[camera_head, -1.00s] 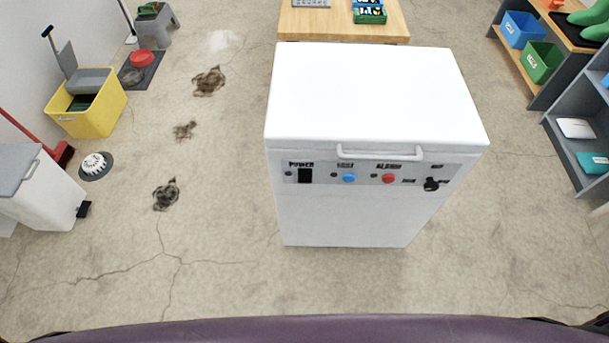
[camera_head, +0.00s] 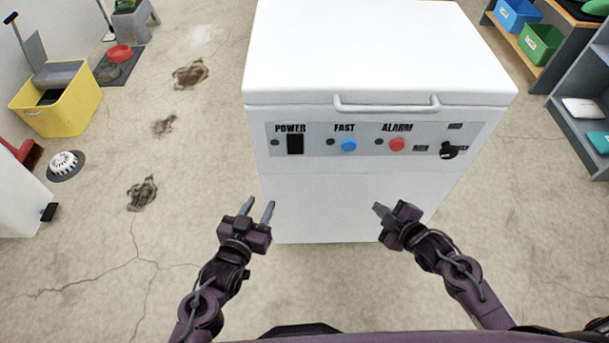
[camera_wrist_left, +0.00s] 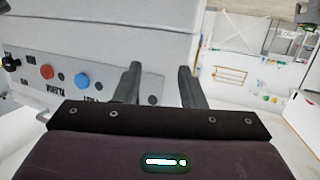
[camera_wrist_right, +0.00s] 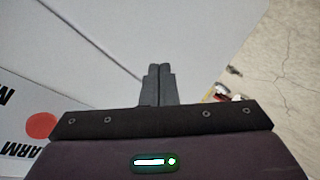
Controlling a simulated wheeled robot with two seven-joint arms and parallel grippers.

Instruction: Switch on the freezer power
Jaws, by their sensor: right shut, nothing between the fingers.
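The white chest freezer (camera_head: 375,60) stands in front of me with its lid shut. Its front panel carries a black POWER rocker switch (camera_head: 295,144) at the left, with a small dark lamp (camera_head: 275,142) beside it. Whether the switch is on cannot be told. My left gripper (camera_head: 258,208) is open and empty, low and left of the freezer front, below the switch. In the left wrist view its fingers (camera_wrist_left: 160,82) stand apart, with the panel behind. My right gripper (camera_head: 380,210) is shut and empty, in front of the lower freezer body; its fingers (camera_wrist_right: 158,82) meet.
The panel also has a blue FAST button (camera_head: 348,145), a red ALARM button (camera_head: 396,144) and a black knob (camera_head: 449,150). A handle (camera_head: 387,105) juts out above the panel. A yellow bucket (camera_head: 60,112) stands at left, shelves (camera_head: 575,120) at right. Floor beside the freezer is mostly clear.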

